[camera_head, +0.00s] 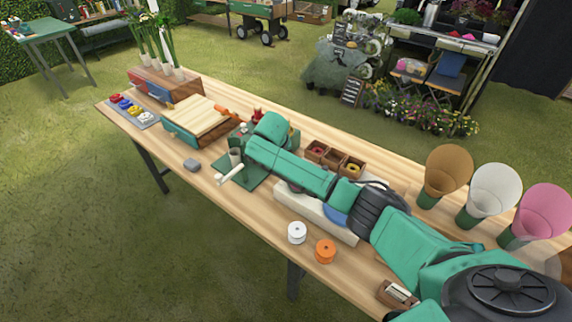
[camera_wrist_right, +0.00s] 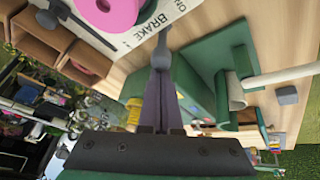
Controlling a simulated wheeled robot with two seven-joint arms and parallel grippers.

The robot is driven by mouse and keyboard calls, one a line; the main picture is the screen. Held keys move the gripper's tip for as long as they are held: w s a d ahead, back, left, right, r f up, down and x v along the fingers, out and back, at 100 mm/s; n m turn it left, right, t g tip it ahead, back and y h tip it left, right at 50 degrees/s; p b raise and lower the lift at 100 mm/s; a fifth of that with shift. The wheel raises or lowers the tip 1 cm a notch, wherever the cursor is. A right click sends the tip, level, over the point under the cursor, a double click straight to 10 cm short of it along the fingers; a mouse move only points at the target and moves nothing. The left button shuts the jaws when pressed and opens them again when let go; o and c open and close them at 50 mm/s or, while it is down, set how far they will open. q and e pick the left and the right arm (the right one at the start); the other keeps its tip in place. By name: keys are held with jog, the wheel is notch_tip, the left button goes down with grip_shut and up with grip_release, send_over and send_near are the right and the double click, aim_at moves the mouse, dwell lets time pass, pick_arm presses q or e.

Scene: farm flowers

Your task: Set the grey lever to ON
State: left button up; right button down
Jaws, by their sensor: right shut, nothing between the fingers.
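In the right wrist view, the grey lever (camera_wrist_right: 160,56) has a rounded grey knob on a thin stem. It stands by a white panel (camera_wrist_right: 130,38) printed "BRAKE" and "ON". My right gripper (camera_wrist_right: 160,72) is shut with its fingertips at the knob, nothing held between them. I cannot tell whether they touch the knob or only line up with it. In the head view my green right arm reaches over the table and hides the lever and the fingertips. Part of the white panel (camera_head: 345,234) shows below the arm. My left gripper is not in view.
A green stand with a white handle (camera_head: 230,174) is beside my right wrist. White (camera_head: 297,232) and orange (camera_head: 325,250) spools stand at the table's front edge. Wooden boxes (camera_head: 334,158) are behind the arm.

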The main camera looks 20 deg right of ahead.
jog(key=shift+s+a+r+t+h+p, duration=0.15)
jog(key=shift+a+r+t+h+p, duration=0.1)
jog(key=shift+a+h+p, duration=0.25)
jog(key=shift+s+a+r+t+h+p, duration=0.1)
jog(key=shift+a+r+t+h+p, duration=0.15)
jog(key=shift+p, duration=0.45)
